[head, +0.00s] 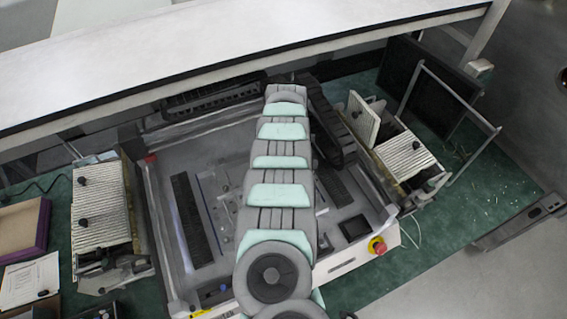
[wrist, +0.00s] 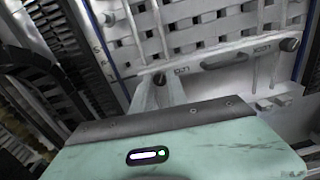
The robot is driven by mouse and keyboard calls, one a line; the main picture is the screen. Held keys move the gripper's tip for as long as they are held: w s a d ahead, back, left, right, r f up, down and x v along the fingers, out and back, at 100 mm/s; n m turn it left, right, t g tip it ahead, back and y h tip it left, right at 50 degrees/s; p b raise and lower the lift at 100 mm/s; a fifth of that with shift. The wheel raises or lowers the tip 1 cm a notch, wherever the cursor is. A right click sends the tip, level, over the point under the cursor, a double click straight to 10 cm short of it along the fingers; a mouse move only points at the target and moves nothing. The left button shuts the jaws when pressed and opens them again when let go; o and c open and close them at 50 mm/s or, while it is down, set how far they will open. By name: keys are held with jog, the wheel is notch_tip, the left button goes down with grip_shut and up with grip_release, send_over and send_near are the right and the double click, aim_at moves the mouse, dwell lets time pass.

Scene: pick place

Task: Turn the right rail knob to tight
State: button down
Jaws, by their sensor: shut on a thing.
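In the wrist view my gripper (wrist: 160,88) reaches to a pale rail (wrist: 222,58) at the lower edge of a slotted metal panel. Its two pale fingers are shut on a small dark knob (wrist: 159,79) on that rail. The fingers hide much of this knob, and its turn angle cannot be read. A second dark round knob (wrist: 289,45) shows uncovered at the right end of the rail, apart from the fingers. In the head view my own arm covers the middle of the machine, and my gripper and the rail knobs cannot be made out there.
The grey machine bed (head: 160,200) has raised walls, with a red emergency button (head: 377,246) at its front right corner. Ribbed panels stand at the left (head: 101,215) and right (head: 404,157). A white overhead beam (head: 200,60) crosses behind. Dark cable chain (wrist: 55,100) runs left of my gripper.

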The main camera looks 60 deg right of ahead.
dwell(0.4)
jog(key=c, duration=1.3)
grip_release()
jog(key=shift+r, duration=0.1)
notch_tip(320, 180, up, 11)
jog(key=shift+b, duration=0.45)
jog(key=shift+s+d, duration=0.1)
jog(key=shift+s, duration=0.05)
